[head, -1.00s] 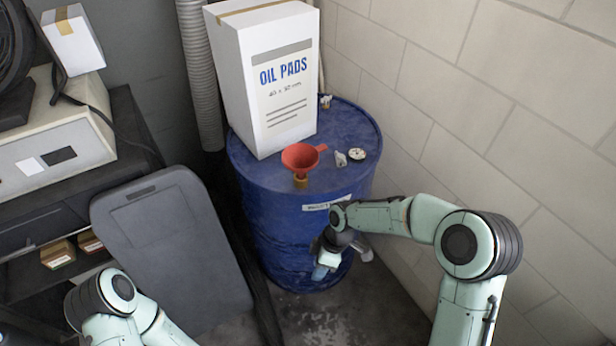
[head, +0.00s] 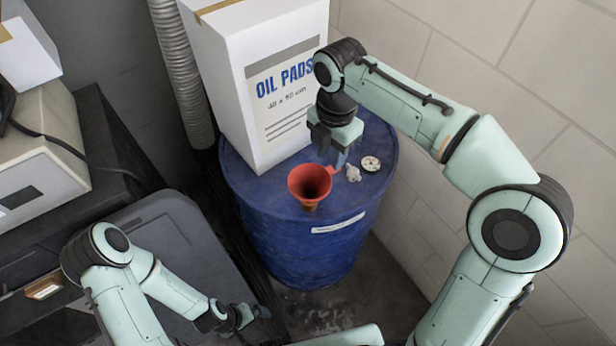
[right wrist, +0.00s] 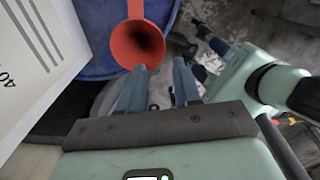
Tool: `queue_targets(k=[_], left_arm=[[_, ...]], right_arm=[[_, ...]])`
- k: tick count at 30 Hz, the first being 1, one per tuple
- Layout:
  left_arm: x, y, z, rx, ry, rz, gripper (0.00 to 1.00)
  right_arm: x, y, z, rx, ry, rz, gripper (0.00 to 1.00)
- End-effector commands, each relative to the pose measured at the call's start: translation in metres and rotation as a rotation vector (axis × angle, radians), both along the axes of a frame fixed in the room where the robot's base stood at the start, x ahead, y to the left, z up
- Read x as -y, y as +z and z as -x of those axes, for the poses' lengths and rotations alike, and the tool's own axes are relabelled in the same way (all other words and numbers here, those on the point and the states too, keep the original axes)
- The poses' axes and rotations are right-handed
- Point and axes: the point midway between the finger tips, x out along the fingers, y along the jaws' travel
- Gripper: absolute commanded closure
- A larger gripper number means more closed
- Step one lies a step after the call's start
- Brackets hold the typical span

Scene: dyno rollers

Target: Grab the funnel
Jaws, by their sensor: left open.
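The red funnel (head: 310,183) stands with its wide mouth up on top of the blue drum (head: 290,225), near its front. Its handle points towards my right gripper (head: 338,160), which hangs above the drum top just behind and to the right of the funnel. In the right wrist view the right gripper's fingers (right wrist: 158,72) are apart with nothing gripped between them, and the funnel (right wrist: 138,45) shows beyond the left finger. Whether a finger touches it is unclear. My left gripper (head: 262,312) is open, low in front of the drum, away from the funnel.
A white oil pads box (head: 265,85) stands on the drum, close behind and left of the funnel. Small items, including a round cap (head: 371,164), lie to the right. A block wall (head: 430,85) bounds the right side. A grey lid-like panel (head: 160,235) stands at left.

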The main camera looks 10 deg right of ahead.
Motion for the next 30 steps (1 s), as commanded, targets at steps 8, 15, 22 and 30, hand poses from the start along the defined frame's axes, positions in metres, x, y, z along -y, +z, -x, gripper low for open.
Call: queue_targets(k=[8, 15, 22, 30], left_arm=[[0.0, -0.018, 0.018, -0.021, 0.0, 0.0, 0.03], [0.0, -0.02, 0.02, -0.022, 0.0, 0.0, 0.03], [0.0, -0.024, 0.023, -0.026, 0.0, 0.0, 0.03], [0.0, -0.026, 0.025, -0.028, 0.0, 0.0, 0.03]], right_arm=[[0.0, -0.058, 0.002, -0.009, -0.002, 0.001, 0.67], [0.0, -0.075, 0.001, -0.005, -0.001, 0.001, 0.67], [-0.002, -0.109, -0.003, -0.008, -0.002, 0.0, 0.67], [-0.002, -0.123, -0.003, -0.003, -0.002, -0.001, 0.67]])
